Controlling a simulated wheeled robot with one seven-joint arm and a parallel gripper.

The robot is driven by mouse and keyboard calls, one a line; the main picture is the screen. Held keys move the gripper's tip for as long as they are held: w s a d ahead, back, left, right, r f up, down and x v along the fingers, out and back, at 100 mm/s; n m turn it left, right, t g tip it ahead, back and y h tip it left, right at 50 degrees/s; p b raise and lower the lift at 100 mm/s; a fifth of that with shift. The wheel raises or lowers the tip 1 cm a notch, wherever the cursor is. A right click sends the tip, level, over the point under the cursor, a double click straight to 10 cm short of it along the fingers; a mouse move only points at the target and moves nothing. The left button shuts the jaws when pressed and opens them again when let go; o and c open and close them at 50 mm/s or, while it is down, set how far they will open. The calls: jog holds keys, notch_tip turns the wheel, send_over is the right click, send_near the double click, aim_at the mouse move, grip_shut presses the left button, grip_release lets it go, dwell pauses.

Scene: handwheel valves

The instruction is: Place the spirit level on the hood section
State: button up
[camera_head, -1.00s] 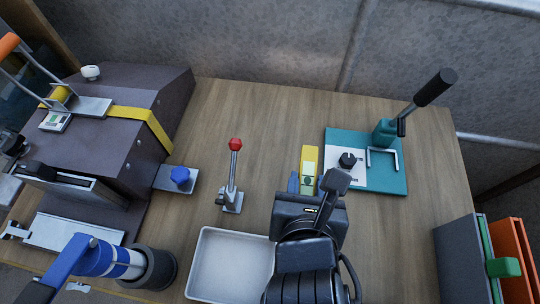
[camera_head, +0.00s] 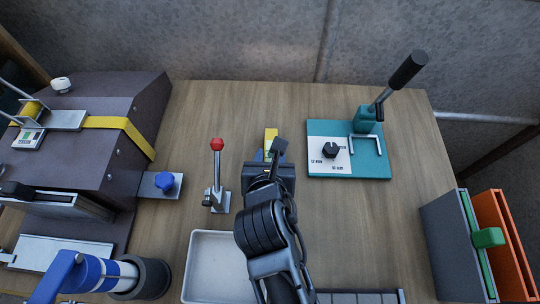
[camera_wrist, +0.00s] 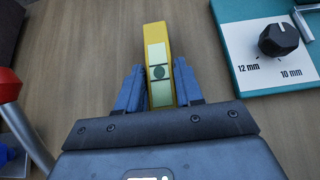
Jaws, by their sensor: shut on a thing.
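The spirit level is a yellow bar with a pale green vial window; it shows in the wrist view (camera_wrist: 157,68) between my blue fingers and its far end shows in the head view (camera_head: 271,136). My gripper (camera_wrist: 160,88) is shut on it, with one finger on each side. In the head view my gripper (camera_head: 268,158) is over the middle of the table, and my wrist hides most of the level. The hood section may be the dark sloped housing (camera_head: 125,95) with a yellow band at the left; I cannot tell for sure.
A red-knobbed lever (camera_head: 217,170) stands just left of my gripper. A blue knob on a plate (camera_head: 164,183) lies beside the housing. A white tray (camera_head: 212,265) is in front. A teal fixture (camera_head: 348,165) with a tall lever stands right. Grey and orange panels (camera_head: 480,245) stand far right.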

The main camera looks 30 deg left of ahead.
jog(key=shift+f, duration=0.1)
jog(key=o, duration=1.1)
